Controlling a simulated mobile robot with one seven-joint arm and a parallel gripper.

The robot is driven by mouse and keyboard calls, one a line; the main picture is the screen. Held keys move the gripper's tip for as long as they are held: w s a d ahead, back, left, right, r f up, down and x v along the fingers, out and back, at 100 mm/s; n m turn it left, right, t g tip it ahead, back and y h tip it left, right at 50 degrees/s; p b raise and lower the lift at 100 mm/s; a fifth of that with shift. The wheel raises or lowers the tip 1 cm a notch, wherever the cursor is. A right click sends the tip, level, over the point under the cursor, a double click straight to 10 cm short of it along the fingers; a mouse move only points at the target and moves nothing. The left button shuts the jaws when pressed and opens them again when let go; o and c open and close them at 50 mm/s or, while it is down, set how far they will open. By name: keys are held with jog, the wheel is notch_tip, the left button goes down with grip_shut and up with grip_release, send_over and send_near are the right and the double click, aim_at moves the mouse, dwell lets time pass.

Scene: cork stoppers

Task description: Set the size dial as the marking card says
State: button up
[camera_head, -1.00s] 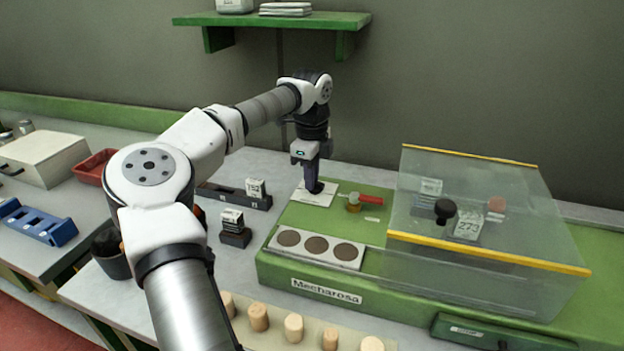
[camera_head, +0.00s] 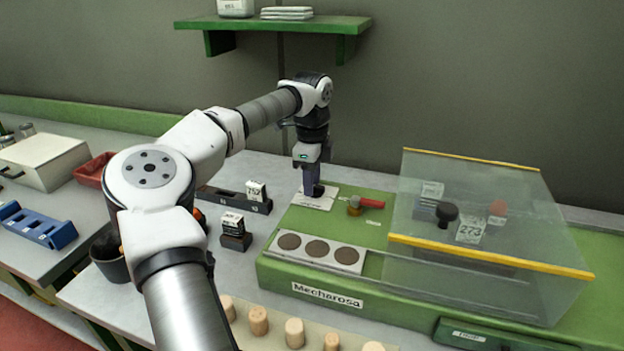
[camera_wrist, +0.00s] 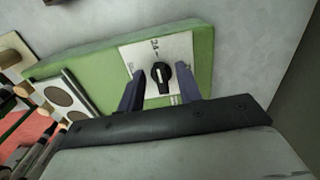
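The size dial (camera_wrist: 160,75) is a black knob with a white pointer line on a pale marked plate (camera_wrist: 178,48). In the wrist view the pointer lies roughly along the picture's vertical, and a number like "24" shows above the knob. My gripper (camera_wrist: 160,74) is open over the dial, one dark finger on each side with gaps to the knob. In the head view my gripper (camera_head: 312,192) points down at the plate (camera_head: 326,203); the knob is mostly hidden.
The green machine base (camera_head: 380,215) carries a red-handled part (camera_head: 371,203) right of the dial and a plate with three dark discs (camera_head: 318,250). A clear guard (camera_head: 490,270) covers the right side, with a "273" card (camera_head: 470,230) behind it. Corks (camera_head: 294,331) stand in front.

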notch_tip(320, 180, up, 14)
jog(key=b, duration=0.1)
dwell(0.5)
jog(key=shift+f, duration=0.15)
